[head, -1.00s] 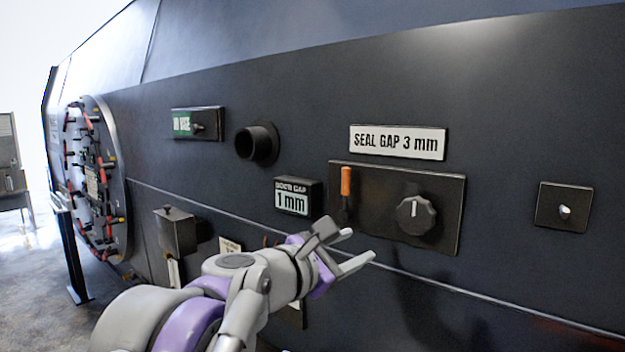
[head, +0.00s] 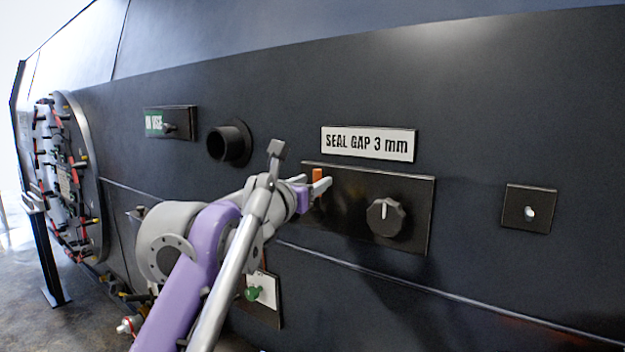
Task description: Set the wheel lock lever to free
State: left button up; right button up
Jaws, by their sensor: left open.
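An orange-handled lever (head: 317,174) stands at the left end of a dark panel (head: 350,183) on the machine wall. I see no readable lock or free marking beside it. Only the upper part of its handle shows; my gripper hides the lower part. My left gripper (head: 312,184) is open at the lever, with its fingers pointing right and overlapping the handle in the head view. I cannot tell whether they touch it. My right gripper is not in view.
A black knob (head: 385,217) sits right of the lever, under a "SEAL GAP 3 mm" sign (head: 368,144). A small switch plate (head: 529,209) is further right. A black round stub (head: 229,143) and a green-labelled switch box (head: 171,123) are left. A large round door (head: 66,190) stands far left.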

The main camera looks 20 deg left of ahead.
pick_arm(q)
jog(key=shift+w, duration=0.35)
grip_shut()
dwell(1.2)
